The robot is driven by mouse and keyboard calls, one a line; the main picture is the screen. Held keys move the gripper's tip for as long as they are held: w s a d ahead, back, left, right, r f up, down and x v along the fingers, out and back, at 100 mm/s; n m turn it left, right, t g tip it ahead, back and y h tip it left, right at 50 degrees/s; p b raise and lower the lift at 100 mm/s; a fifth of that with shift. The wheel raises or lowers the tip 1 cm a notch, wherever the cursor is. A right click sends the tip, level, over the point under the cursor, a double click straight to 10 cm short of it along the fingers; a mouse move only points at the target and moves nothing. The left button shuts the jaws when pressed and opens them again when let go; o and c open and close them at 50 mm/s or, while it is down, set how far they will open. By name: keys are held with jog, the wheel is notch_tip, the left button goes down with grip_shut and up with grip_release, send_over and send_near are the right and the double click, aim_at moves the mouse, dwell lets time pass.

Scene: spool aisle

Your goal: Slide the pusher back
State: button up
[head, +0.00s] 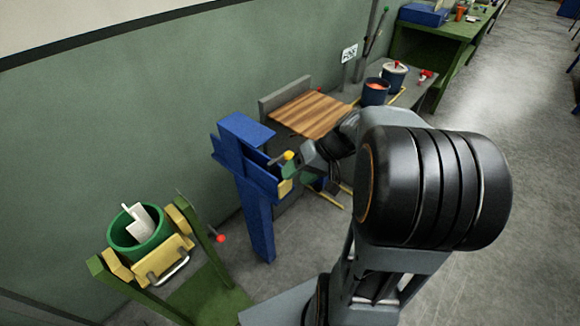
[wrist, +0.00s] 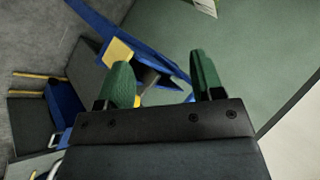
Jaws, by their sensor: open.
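A blue stand (head: 258,215) rises beside the wall and carries a blue channel-like top. A yellow block (head: 286,187) sits at the right end of this top, and a small yellow knob (head: 289,155) shows just above it. I cannot tell for sure which part is the pusher. My gripper (head: 289,172) is at that end of the stand, partly hidden by my arm. In the wrist view its green fingers (wrist: 161,68) are apart. The yellow block (wrist: 118,52) shows beyond the left finger, and a dark rod-like part (wrist: 148,77) shows between the fingers. Contact cannot be made out.
A green stand (head: 206,275) with a green bucket (head: 139,232) is at the lower left. Behind the blue stand is a grey bench with a wooden board (head: 312,114) and dark pots (head: 376,92). A green table (head: 445,40) stands farther back. Open floor lies right.

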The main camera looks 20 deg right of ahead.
jog(key=w+d+f+m+t+y+b, duration=0.1)
jog(key=w+d+f+t+y+b, duration=0.2)
jog(key=d, duration=0.4)
jog(key=w+d+f+m+t+b, duration=0.1)
jog(key=w+d+f+t, duration=0.25)
jog(key=d+t, duration=0.3)
jog(key=shift+g, duration=0.45)
jog(key=x, duration=0.6)
jog(key=p+x, duration=0.1)
jog(key=x, duration=0.5)
jog(key=shift+f, duration=0.25)
jog(key=shift+c, duration=0.3)
jog(key=shift+s, duration=0.1)
grip_shut()
